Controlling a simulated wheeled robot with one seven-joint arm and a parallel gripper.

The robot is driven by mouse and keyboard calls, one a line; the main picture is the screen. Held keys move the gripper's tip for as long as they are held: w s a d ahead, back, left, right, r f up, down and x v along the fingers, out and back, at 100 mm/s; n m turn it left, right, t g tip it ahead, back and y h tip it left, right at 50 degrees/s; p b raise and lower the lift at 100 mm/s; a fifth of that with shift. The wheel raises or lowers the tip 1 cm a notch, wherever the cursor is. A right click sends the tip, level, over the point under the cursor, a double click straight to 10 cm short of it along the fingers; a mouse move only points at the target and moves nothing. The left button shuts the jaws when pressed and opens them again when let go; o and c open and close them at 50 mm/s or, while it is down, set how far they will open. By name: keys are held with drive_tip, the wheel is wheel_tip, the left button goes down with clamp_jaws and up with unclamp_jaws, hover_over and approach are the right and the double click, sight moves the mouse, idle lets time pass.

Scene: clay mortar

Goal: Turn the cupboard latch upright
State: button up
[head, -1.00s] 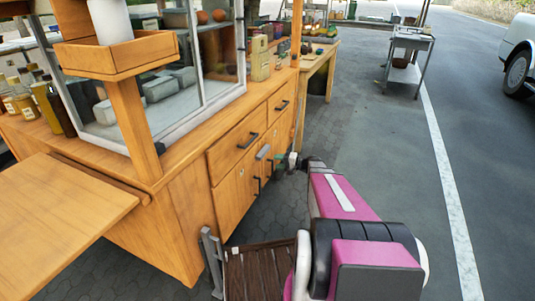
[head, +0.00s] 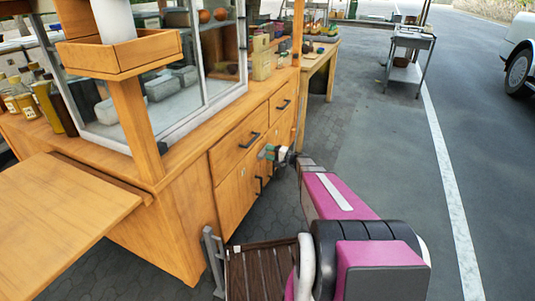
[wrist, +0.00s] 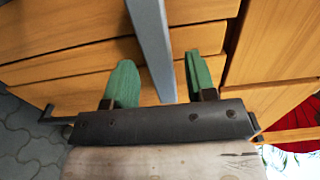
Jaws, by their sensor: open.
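The cupboard latch (wrist: 152,40) is a grey bar in the wrist view, running from the top edge down between my fingers and leaning slightly in that picture. My gripper (wrist: 159,62) has two green fingertips, spread apart on either side of the bar, with gaps showing. In the head view my gripper (head: 271,153) is at the cupboard front (head: 238,190), just below the drawers, and hides the latch there. Whether a finger touches the bar cannot be told.
A drawer handle (head: 249,140) and a dark door handle (head: 258,187) stick out close to my gripper. The cart's wooden side leaf (head: 60,215) juts out at left. Open paving (head: 370,150) lies to the right. A metal trolley (head: 408,55) stands farther back.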

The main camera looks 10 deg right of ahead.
drive_tip(key=shift+w+a, duration=0.35)
drive_tip(key=shift+a, duration=0.2)
drive_tip(key=c, duration=0.9)
